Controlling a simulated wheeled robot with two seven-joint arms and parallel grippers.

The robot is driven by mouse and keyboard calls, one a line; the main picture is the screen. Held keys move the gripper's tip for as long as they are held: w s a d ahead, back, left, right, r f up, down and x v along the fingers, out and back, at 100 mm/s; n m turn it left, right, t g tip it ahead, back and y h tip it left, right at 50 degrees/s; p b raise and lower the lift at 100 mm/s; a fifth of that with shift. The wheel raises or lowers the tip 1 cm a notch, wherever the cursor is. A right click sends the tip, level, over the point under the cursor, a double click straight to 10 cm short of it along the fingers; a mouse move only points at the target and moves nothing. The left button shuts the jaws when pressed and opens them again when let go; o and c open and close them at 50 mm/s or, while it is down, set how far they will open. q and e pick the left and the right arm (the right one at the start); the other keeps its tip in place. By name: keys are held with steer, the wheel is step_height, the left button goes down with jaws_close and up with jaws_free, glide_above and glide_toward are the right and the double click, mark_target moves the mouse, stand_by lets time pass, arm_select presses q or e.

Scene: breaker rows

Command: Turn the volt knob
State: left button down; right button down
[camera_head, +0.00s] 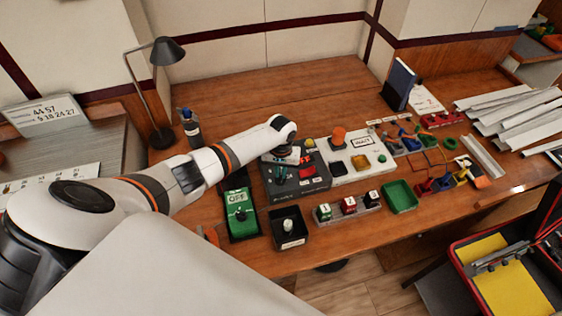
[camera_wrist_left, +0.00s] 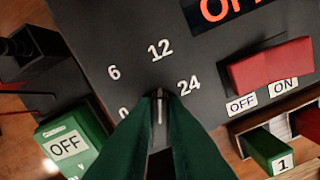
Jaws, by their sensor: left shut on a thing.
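The volt knob (camera_wrist_left: 158,103) is a small dark knob with a pale line, set on a dark panel (camera_wrist_left: 105,35) marked 0, 6, 12 and 24. Its pale line points up toward the 12 in the left wrist view. The green fingers of my left gripper (camera_wrist_left: 158,110) are closed around the knob and hide its sides and lower part. In the head view, my left gripper (camera_head: 281,168) reaches down over the left part of the dark panel (camera_head: 315,184); the knob is hidden there.
A red rocker switch (camera_wrist_left: 272,66) labelled OFF and ON and a glowing red display (camera_wrist_left: 222,8) are on the same panel. A green OFF box (camera_head: 240,213) stands to the left, and a black box (camera_head: 290,243) in front. A white panel (camera_head: 345,170) adjoins on the right.

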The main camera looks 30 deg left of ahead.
mark_target(281, 173)
arm_select(q)
steer(key=c, duration=1.5)
jaws_free()
steer(key=shift+o, duration=0.2)
steer(key=shift+r, duration=0.1)
step_height(281, 173, up, 12)
steer(key=b, duration=0.1)
steer(key=shift+b, duration=0.4)
